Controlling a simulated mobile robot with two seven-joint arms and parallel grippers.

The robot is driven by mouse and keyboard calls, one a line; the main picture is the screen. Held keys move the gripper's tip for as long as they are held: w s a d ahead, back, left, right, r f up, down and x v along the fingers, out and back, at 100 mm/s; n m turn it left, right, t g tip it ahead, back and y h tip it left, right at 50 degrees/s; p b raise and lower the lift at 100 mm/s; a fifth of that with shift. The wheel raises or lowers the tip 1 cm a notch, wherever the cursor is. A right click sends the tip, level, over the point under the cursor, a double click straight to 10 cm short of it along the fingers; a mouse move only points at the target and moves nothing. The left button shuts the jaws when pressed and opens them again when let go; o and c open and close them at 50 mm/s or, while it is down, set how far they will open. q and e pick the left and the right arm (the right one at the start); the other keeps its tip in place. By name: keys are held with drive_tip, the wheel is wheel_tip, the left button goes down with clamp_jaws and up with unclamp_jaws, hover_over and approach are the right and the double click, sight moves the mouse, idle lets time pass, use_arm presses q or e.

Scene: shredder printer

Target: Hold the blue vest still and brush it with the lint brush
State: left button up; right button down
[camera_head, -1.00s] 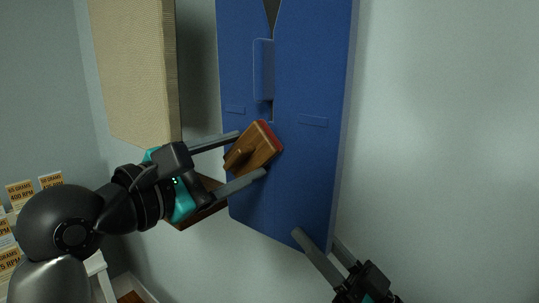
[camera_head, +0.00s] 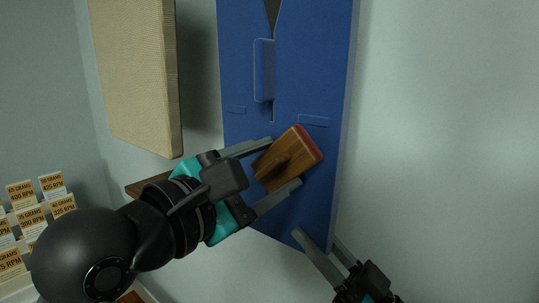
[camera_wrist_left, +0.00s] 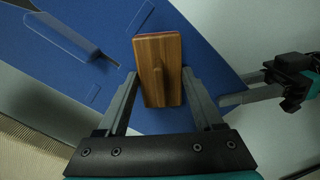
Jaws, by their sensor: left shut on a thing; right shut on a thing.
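The blue vest (camera_head: 318,60) hangs flat against the wall in the head view, and its blue face also fills the middle of the left wrist view (camera_wrist_left: 215,70). The wooden lint brush (camera_head: 289,158) has a red edge and lies tilted over the lower part of the vest. My left gripper (camera_head: 286,162) is shut on the brush, with one finger on each side; it also shows in the left wrist view (camera_wrist_left: 160,88). The brush's bristle side is hidden. My right gripper (camera_head: 315,242) is at the vest's lower right edge, shut on it.
A beige ribbed panel (camera_head: 135,75) hangs left of the vest. A brown wooden ledge (camera_head: 147,188) is partly behind my left arm. Several small label cards (camera_head: 52,186) stand at the lower left. The wall right of the vest is bare.

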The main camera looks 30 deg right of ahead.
sight(260, 158)
use_arm(q)
drive_tip(key=shift+w+a, duration=0.2)
drive_tip(key=shift+w, duration=0.65)
drive_tip(key=shift+w+a, duration=0.15)
drive_tip(key=shift+w, duration=0.65)
use_arm(e)
drive_tip(key=shift+a, duration=0.15)
use_arm(q)
drive_tip(key=shift+w+a, duration=0.3)
drive_tip(key=shift+w, duration=0.35)
drive_tip(key=shift+w+a, duration=0.25)
drive_tip(key=shift+w, duration=0.4)
drive_tip(key=shift+w+a, duration=0.3)
drive_tip(key=shift+w, duration=0.35)
drive_tip(key=shift+a, duration=0.1)
drive_tip(key=v, duration=0.7)
use_arm(e)
drive_tip(key=shift+c, duration=2.2)
unclamp_jaws()
